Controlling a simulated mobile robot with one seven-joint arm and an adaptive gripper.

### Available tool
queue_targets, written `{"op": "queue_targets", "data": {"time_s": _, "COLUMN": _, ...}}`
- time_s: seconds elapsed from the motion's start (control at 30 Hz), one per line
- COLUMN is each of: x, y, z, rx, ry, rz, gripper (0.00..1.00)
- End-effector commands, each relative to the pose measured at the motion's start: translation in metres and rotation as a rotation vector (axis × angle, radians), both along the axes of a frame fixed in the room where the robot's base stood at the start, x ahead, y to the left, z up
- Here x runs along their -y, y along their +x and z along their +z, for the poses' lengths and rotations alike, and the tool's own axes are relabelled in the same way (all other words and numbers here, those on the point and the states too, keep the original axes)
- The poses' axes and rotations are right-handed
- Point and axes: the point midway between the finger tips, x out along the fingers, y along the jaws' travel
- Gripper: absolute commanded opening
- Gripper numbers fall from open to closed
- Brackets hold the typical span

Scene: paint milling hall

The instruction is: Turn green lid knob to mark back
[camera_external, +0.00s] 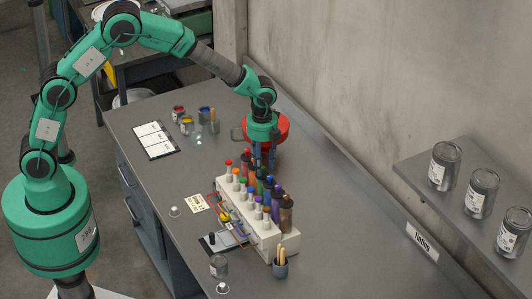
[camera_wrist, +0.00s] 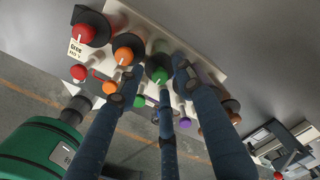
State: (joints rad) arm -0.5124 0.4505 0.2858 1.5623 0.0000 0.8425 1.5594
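The green lid knob (camera_wrist: 158,73) is a round cap with a small pale mark on top, in a row of coloured lids on bottles in a white rack (camera_external: 246,222). In the wrist view it sits between my long dark fingers. In the external view the green bottle (camera_external: 260,184) stands among the back row, under my fingers. My gripper (camera_external: 262,160) points down from above the rack. Its fingers (camera_wrist: 156,84) are spread around the green lid with gaps showing; I see no contact. The exact direction of the mark is hard to read.
Neighbouring red (camera_wrist: 84,34) and orange (camera_wrist: 124,56) lids stand close beside the green one. Smaller coloured caps, including a purple one (camera_wrist: 185,122), line the front row. A cup (camera_external: 280,268) stands by the rack.

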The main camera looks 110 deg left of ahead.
Motion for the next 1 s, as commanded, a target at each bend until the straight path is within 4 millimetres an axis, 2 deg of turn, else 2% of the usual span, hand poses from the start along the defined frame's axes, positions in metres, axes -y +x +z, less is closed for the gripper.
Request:
{"op": "queue_targets", "data": {"time_s": 0.4, "x": 0.0001, "y": -0.0002, "z": -0.0050, "rx": 0.000, "ry": 0.000, "rz": 0.000, "gripper": 0.36}}
{"op": "queue_targets", "data": {"time_s": 0.6, "x": 0.0001, "y": -0.0002, "z": -0.0050, "rx": 0.000, "ry": 0.000, "rz": 0.000, "gripper": 0.00}}
{"op": "queue_targets", "data": {"time_s": 1.0, "x": 0.0000, "y": -0.0001, "z": -0.0048, "rx": 0.000, "ry": 0.000, "rz": 0.029, "gripper": 0.00}}
